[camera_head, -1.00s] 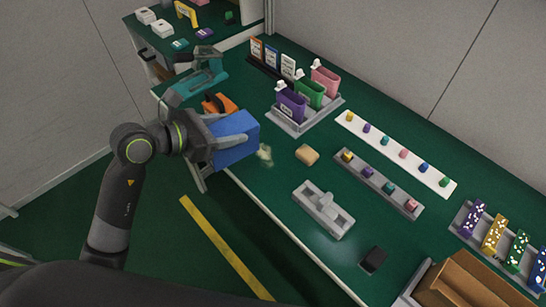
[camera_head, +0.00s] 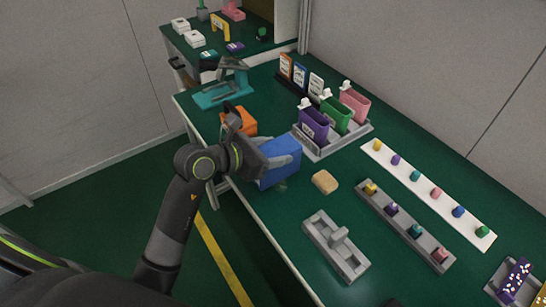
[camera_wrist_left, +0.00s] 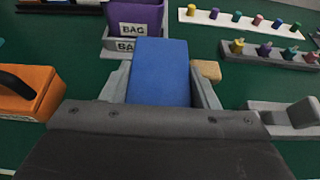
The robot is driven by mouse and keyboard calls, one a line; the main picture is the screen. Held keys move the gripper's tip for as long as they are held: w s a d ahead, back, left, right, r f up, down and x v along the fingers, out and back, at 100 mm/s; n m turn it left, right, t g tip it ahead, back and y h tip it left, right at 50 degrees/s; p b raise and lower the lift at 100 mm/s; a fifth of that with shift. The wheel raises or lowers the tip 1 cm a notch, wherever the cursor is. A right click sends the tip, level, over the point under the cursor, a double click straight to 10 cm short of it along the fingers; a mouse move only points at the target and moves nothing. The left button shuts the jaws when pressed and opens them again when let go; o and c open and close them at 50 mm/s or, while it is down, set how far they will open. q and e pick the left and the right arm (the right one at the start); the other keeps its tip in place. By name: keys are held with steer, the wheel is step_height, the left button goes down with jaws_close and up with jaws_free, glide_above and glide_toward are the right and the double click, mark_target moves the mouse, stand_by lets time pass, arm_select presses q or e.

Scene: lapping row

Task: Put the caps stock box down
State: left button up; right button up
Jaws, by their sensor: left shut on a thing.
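The caps stock box appears to be the blue box (camera_head: 283,158), a plain block with no label visible. My left gripper (camera_head: 276,164) is shut on it, one finger along each side. In the left wrist view the blue box (camera_wrist_left: 158,72) points away from me between the fingers. The box is over the front part of the green bench (camera_head: 290,222), left of a tan block (camera_head: 325,181). I cannot tell whether its underside touches the bench. My right gripper is not in view.
An orange box (camera_head: 240,122) stands left of the blue box. Behind is a grey rack (camera_head: 325,146) with purple, green and pink bins. A grey fixture (camera_head: 336,245) lies in front of the tan block. Right are a grey strip (camera_head: 405,222) and a white strip (camera_head: 428,192) with coloured caps.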

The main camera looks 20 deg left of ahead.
arm_select(q)
steer(key=shift+f, duration=0.95)
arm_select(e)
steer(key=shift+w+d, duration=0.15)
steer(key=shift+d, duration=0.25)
arm_select(q)
steer(key=shift+f, duration=0.15)
steer(key=o, duration=1.2)
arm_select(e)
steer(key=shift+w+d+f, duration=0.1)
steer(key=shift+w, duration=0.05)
